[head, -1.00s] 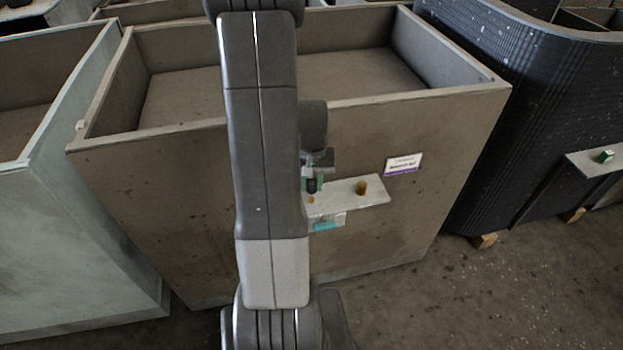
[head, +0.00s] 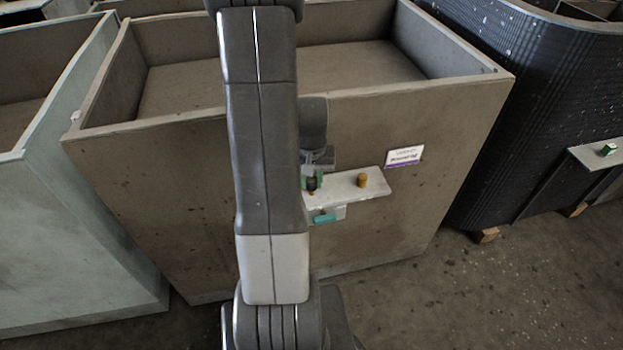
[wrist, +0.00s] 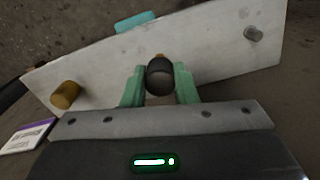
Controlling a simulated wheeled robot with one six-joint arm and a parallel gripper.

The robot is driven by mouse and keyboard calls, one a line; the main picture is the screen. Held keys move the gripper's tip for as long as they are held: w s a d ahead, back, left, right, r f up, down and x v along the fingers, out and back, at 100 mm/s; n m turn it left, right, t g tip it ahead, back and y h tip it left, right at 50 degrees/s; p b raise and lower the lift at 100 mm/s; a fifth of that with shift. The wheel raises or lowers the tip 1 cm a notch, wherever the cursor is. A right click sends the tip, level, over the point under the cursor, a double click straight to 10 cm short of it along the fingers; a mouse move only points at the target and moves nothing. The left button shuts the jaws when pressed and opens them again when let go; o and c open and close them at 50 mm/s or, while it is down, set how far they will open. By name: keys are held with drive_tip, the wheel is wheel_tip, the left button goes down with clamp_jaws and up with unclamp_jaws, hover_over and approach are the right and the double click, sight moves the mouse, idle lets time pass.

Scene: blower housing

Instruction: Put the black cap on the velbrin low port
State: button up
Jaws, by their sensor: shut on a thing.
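My gripper (wrist: 160,72) has green fingers shut on the black cap (wrist: 159,79). In the head view the cap (head: 312,184) is at the left part of a pale shelf plate (head: 343,187), partly behind my arm. A small brass-coloured bit (wrist: 158,56) shows just beyond the cap; whether they touch is unclear. A brass port (wrist: 66,95) stands on the plate (wrist: 215,55) to the left in the wrist view, and it also shows in the head view (head: 362,180). A grey stub (wrist: 253,33) is at the plate's other end. No port name is readable.
The plate juts from a large brown open-topped housing (head: 440,130). A white and purple label (head: 404,156) is beside it. A teal part (head: 324,218) sits below the plate. A black ribbed housing (head: 540,110) stands right, a pale green one (head: 60,220) left.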

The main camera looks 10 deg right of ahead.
drive_tip(key=shift+f+b, duration=0.95)
drive_tip(key=shift+f, duration=0.3)
drive_tip(key=o, duration=1)
drive_tip(key=shift+o, duration=0.2)
drive_tip(key=shift+r, duration=0.1)
wheel_tip(320, 180, up, 14)
drive_tip(key=p, duration=0.1)
drive_tip(key=shift+f, duration=0.2)
wheel_tip(320, 180, down, 13)
drive_tip(key=shift+f+b, duration=0.2)
drive_tip(key=shift+b, duration=0.15)
